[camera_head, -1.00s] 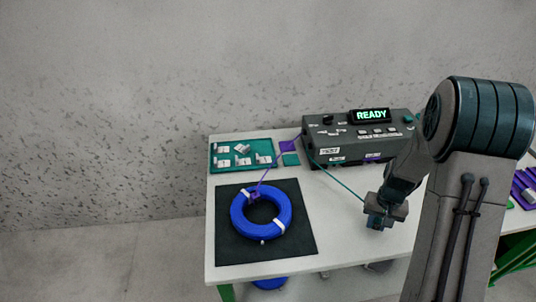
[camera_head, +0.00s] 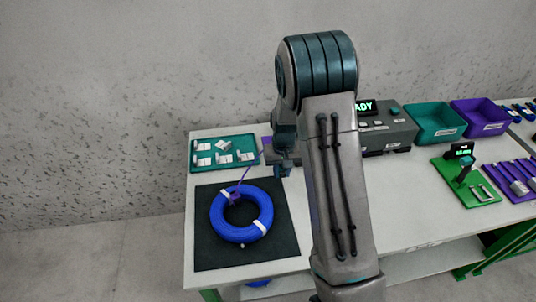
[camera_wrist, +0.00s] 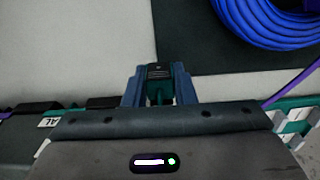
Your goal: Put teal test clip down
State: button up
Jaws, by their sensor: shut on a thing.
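My gripper (camera_head: 283,168) is over the table, to the right of the blue cable coil (camera_head: 241,214) and near the black mat's right edge. In the wrist view my gripper (camera_wrist: 158,88) is shut on the teal test clip (camera_wrist: 158,72), whose dark top shows between the blue fingers. The coil also shows in the wrist view (camera_wrist: 262,22), apart from the clip. A purple clip (camera_head: 235,197) sits on the coil with a purple lead rising from it. The tester box (camera_head: 392,130) is partly hidden behind my arm.
The black mat (camera_head: 207,255) lies under the coil. A teal tray (camera_head: 196,166) with several white pieces is behind it. Teal (camera_head: 433,118) and purple (camera_head: 478,114) bins and a green stand (camera_head: 460,178) are to the right. White table is bare in front of the tester.

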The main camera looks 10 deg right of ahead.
jog(key=w+r, duration=0.8)
jog(key=w, duration=0.4)
notch_tip(320, 180, down, 10)
jog(key=shift+w+a+f+p, duration=0.1)
jog(key=shift+w+p, duration=0.05)
jog(key=shift+p, duration=1.05)
jog(key=shift+f+b, duration=0.5)
jog(key=shift+b, duration=0.1)
jog(key=shift+f, duration=0.1)
